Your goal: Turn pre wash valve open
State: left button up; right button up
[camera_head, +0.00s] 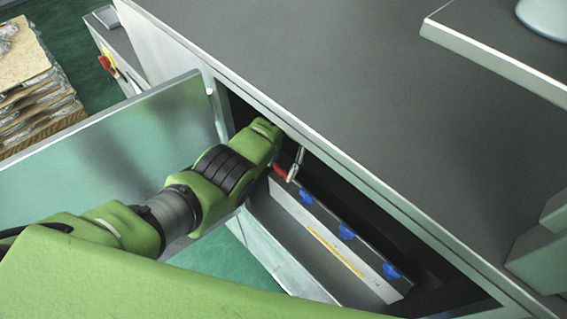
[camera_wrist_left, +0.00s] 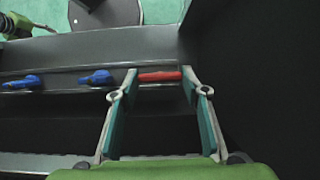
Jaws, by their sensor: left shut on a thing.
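A red valve handle (camera_head: 280,170) is inside the open cabinet, at the far left end of a row of blue valve handles (camera_head: 346,231). My left gripper (camera_head: 292,165) reaches into the cabinet and is shut on the red handle. In the left wrist view, the red handle (camera_wrist_left: 160,76) lies crosswise between the two fingertips, one at each end of it. Two blue handles (camera_wrist_left: 98,79) show to its left. The valve labels are not readable. My right gripper is not in view.
The open cabinet door (camera_head: 130,145) stands left of my left arm. The cabinet's grey top (camera_head: 330,70) overhangs the valves. A dark side wall (camera_wrist_left: 260,70) is close on the right in the left wrist view. A stacked pallet (camera_head: 30,85) stands at the far left.

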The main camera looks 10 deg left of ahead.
aim_at(281, 167)
pick_arm(q)
jog(key=shift+s+f, duration=0.25)
jog(key=o, duration=1.1)
jog(key=shift+a+r, duration=0.1)
jog(key=shift+r, duration=0.05)
jog(key=shift+w, duration=0.1)
jog(key=shift+r, duration=0.1)
jog(key=v, duration=0.3)
jog(key=shift+w+r, duration=0.15)
jog(key=shift+w, duration=0.15)
jog(key=shift+v, duration=1.9)
jog(key=shift+s, duration=0.2)
